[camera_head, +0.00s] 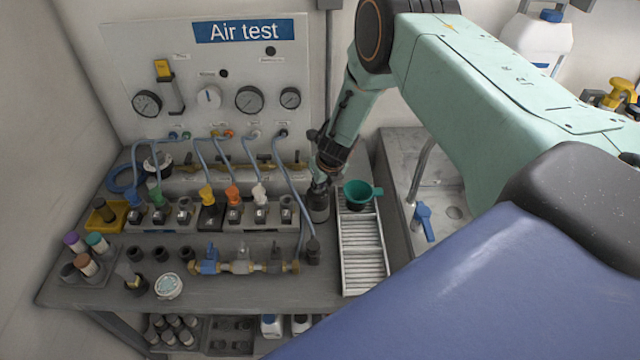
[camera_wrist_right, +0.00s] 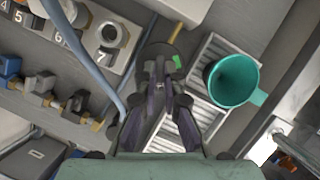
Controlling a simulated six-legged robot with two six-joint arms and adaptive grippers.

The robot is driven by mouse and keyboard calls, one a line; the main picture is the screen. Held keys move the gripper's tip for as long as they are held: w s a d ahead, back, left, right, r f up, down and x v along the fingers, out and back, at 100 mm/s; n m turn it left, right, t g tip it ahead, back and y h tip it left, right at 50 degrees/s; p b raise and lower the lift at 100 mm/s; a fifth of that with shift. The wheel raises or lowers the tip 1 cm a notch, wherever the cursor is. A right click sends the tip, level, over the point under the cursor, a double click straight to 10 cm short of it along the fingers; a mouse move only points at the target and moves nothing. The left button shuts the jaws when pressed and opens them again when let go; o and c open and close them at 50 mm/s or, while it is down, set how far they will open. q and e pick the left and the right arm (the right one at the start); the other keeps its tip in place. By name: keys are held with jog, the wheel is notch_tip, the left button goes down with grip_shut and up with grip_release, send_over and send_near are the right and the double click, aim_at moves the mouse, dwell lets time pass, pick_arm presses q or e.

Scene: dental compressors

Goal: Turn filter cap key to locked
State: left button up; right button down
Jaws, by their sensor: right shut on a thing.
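My right gripper (camera_head: 320,184) reaches down at the right side of the bench, over a dark grey cylinder (camera_head: 318,208) that looks like the filter. In the right wrist view my right gripper (camera_wrist_right: 161,98) has its fingers closed around a dark part at the top of the dark round cap (camera_wrist_right: 158,60). A small green mark (camera_wrist_right: 178,62) shows at the cap's right edge. The fingers cover much of the cap, and I cannot tell which way its key points. My left gripper is in neither view.
A green funnel (camera_head: 358,192) stands close right of the gripper, over a white slatted tray (camera_head: 362,262); it also shows in the wrist view (camera_wrist_right: 233,80). Blue hoses (camera_head: 290,185) and numbered sockets (camera_head: 262,215) lie close left. The gauge panel (camera_head: 215,75) stands behind.

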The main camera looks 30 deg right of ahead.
dwell(0.4)
jog(key=c, duration=1.5)
grip_release()
jog(key=shift+o, duration=0.2)
jog(key=v, duration=1.2)
jog(key=shift+w+a, duration=0.1)
jog(key=shift+w, duration=0.1)
